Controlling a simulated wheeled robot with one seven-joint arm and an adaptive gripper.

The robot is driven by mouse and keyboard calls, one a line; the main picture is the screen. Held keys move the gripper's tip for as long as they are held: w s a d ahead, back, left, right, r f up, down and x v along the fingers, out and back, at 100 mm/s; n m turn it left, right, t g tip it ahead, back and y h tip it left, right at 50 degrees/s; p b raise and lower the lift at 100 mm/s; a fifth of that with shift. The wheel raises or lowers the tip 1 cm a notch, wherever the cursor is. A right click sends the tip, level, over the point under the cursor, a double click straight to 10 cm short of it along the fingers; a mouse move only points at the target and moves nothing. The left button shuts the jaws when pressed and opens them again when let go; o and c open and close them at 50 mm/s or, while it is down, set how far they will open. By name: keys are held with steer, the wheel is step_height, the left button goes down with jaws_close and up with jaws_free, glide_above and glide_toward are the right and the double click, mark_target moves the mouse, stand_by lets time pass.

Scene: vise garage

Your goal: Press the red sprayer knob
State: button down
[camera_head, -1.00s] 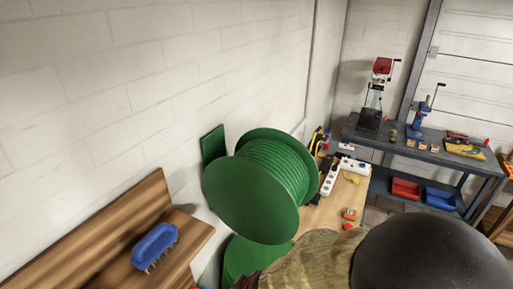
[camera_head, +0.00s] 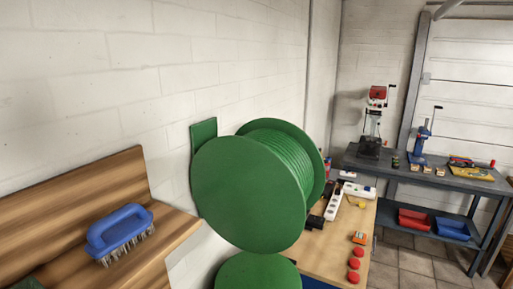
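Several small red round pieces (camera_head: 354,264) lie in a row at the near right edge of the wooden worktable (camera_head: 327,258). I cannot tell whether any of them is the red sprayer knob, and no sprayer can be made out clearly. Other red shapes stand farther off: a red-topped machine (camera_head: 377,93) at the back and a small red item (camera_head: 327,166) beside the reel. My gripper is not in view.
A large green hose reel (camera_head: 248,195) hides part of the wooden worktable. White power strips (camera_head: 334,202) lie on it. A blue brush (camera_head: 120,232) sits on a wooden shelf at left. A dark workbench (camera_head: 435,174) holds a blue press (camera_head: 422,138); red (camera_head: 413,219) and blue bins are below. Floor shows at right.

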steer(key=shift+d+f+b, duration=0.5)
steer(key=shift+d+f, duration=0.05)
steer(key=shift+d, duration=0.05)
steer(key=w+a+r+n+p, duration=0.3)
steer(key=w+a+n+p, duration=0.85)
steer(key=p, duration=1.35)
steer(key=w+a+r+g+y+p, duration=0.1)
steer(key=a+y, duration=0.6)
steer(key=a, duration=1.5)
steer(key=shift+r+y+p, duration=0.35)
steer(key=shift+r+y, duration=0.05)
